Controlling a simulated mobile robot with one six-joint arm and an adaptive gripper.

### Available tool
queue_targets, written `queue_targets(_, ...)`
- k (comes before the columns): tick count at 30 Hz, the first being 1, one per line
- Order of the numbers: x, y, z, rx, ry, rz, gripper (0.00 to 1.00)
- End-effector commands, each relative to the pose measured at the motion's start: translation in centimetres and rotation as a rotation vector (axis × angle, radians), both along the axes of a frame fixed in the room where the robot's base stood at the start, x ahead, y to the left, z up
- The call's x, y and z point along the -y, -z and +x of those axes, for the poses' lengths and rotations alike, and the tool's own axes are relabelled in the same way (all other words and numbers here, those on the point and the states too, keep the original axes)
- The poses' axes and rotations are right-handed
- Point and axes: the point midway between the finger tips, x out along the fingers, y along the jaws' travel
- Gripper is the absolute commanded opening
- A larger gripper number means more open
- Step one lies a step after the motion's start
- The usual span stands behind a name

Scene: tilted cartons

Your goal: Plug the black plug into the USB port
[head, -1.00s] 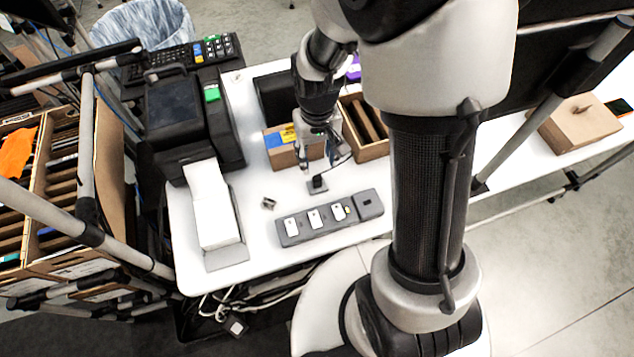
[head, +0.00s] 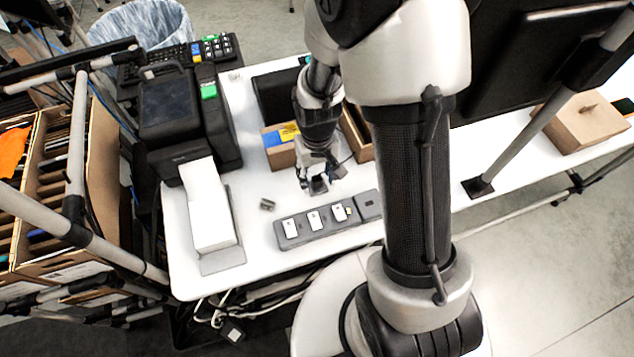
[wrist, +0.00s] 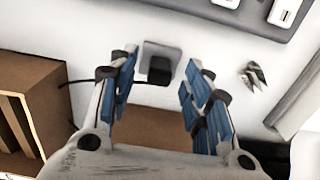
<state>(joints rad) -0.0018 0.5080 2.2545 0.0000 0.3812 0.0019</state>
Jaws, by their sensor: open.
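The black plug (wrist: 159,70) stands on a small grey plate (wrist: 163,50) on the white table, with a thin black cable running left from it in the wrist view. In the head view the plug is mostly hidden by my gripper (head: 318,186), which is low over it. In the wrist view my gripper (wrist: 158,85) is open, its blue-padded fingers apart with the plug between and just beyond them. The grey strip with white port modules (head: 326,219) lies in front of the gripper; which opening is the USB port is too small to tell.
A small metal piece (head: 267,204) lies left of the strip, also in the wrist view (wrist: 253,76). A cardboard box (head: 281,155) stands behind the gripper. A black printer (head: 180,120) with white paper (head: 210,205) is at left. The table right of the strip is partly hidden by my arm.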

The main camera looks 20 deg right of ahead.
Motion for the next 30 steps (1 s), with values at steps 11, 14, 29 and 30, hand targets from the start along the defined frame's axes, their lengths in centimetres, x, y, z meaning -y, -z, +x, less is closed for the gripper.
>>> queue_targets(11,0.02,1.32,0.1,0.002,0.0,0.0,0.45)
queue_targets(14,0.02,1.32,0.1,0.002,0.0,0.0,0.43)
queue_targets(29,0.02,1.31,0.11,0.002,0.0,0.0,0.1)
queue_targets(30,0.02,1.31,0.11,0.002,0.0,0.0,0.07)
